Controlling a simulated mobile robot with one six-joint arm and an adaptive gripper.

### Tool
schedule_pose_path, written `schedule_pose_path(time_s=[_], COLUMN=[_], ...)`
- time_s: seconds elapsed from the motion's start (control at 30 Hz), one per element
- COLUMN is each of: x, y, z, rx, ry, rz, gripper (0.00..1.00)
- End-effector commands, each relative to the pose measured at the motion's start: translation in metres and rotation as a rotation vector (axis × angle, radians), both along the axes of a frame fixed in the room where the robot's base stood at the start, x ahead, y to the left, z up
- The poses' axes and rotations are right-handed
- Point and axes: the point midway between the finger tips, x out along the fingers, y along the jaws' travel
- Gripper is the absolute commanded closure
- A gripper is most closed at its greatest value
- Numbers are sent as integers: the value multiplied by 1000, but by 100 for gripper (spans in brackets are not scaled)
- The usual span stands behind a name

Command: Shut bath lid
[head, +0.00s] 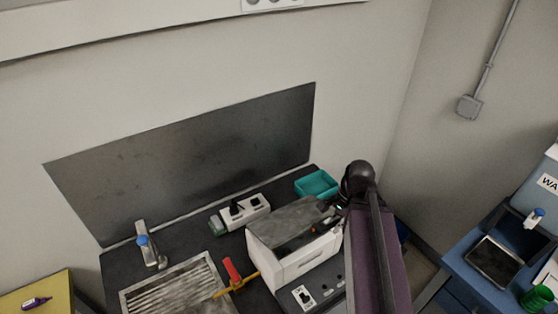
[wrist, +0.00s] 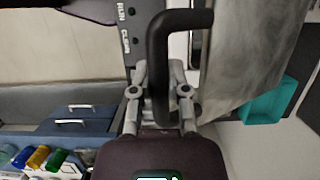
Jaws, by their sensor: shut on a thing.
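The bath is a white box (head: 305,262) on the dark bench in the head view. Its grey lid (head: 285,219) is tilted partly up, with a dark gap showing toward the front right. The lid also shows as a grey sheet in the wrist view (wrist: 240,50). My gripper (wrist: 160,75) is shut on a black bent handle (wrist: 158,50), with one finger on each side. In the head view my arm hides most of the gripper and handle at the bath's right end.
A teal tray (head: 317,184) and a white socket block (head: 245,211) stand behind the bath. A tap (head: 150,247), a sink with a metal grille (head: 175,285) and a red-and-yellow tool (head: 234,276) are to its left. A blue bench (head: 470,262) is at right.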

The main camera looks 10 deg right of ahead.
Motion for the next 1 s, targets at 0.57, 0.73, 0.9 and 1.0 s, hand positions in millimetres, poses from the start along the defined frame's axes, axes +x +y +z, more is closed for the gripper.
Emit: schedule_pose_path(time_s=[0.57,0.73,0.9,1.0], x=[0,0,1,1], y=[0,0,0,0], z=[-3,-6,-8,-8], rx=[0,0,0,1], ry=[1,0,-1,-2], rz=[0,0,0,-1], gripper=[100,100,100,100])
